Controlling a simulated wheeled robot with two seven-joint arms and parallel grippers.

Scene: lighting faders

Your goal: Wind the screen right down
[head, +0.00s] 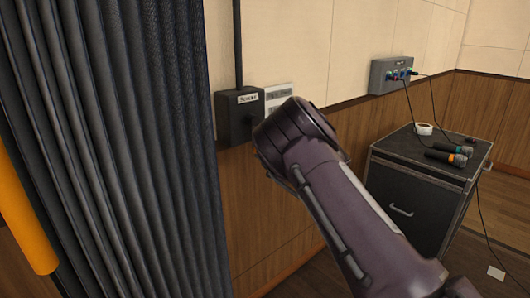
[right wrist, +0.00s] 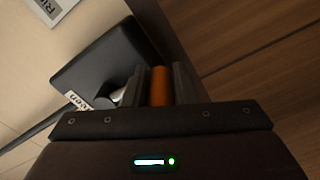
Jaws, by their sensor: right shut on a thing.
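A dark wall box labelled "Screen" (head: 238,117) is fixed to the wall just right of the dark curtain, with a conduit rising from it. In the right wrist view the box (right wrist: 100,62) is tilted, with a grey metal crank part (right wrist: 125,92) on its face. An orange grip (right wrist: 159,85) stands between the fingers of my right gripper (right wrist: 158,88), which is shut on it. In the head view my right arm hides the gripper and the orange grip. The screen itself is not in view. My left gripper is not in view.
A dark pleated curtain (head: 120,150) hangs close on the left, with a yellow-orange pole (head: 25,220) before it. A white notice (head: 279,97) is beside the box. At right, a black cabinet (head: 405,205) carries microphones (head: 450,150) and a tape roll (head: 424,128) below a grey socket panel (head: 391,75) with hanging cables.

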